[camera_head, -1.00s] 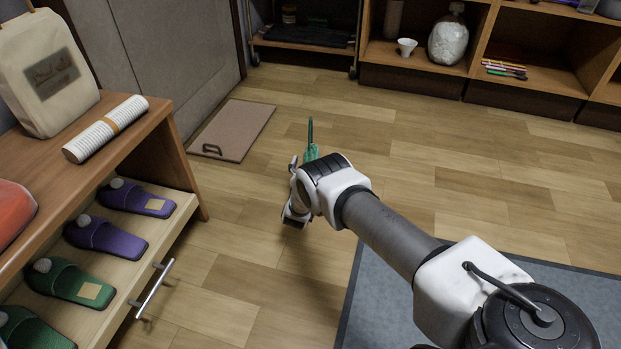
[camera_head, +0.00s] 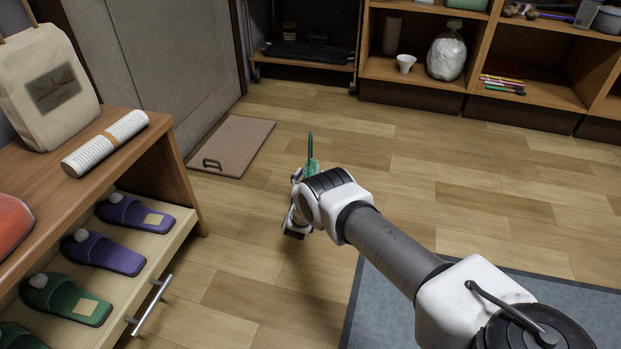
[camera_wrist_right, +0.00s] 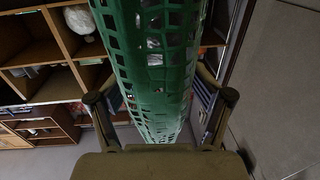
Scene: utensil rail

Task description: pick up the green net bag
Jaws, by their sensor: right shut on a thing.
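The green net bag (camera_head: 311,166) shows in the head view as a narrow upright green shape with a thin dark-green top, just beyond my right gripper (camera_head: 297,212). In the right wrist view the bag (camera_wrist_right: 158,60) is a green mesh with square holes, filling the middle between the two fingers. My right gripper is shut on it. The lower part of the bag is hidden behind my wrist in the head view, so I cannot tell whether it touches the floor. My left gripper is in neither view.
At the left, a wooden bench (camera_head: 172,165) has an open drawer of slippers (camera_head: 104,251), its handle (camera_head: 150,305) sticking out. A brown board (camera_head: 240,142) lies on the floor. Shelves (camera_head: 480,100) stand at the back. A grey mat (camera_head: 375,310) lies at lower right; the middle floor is clear.

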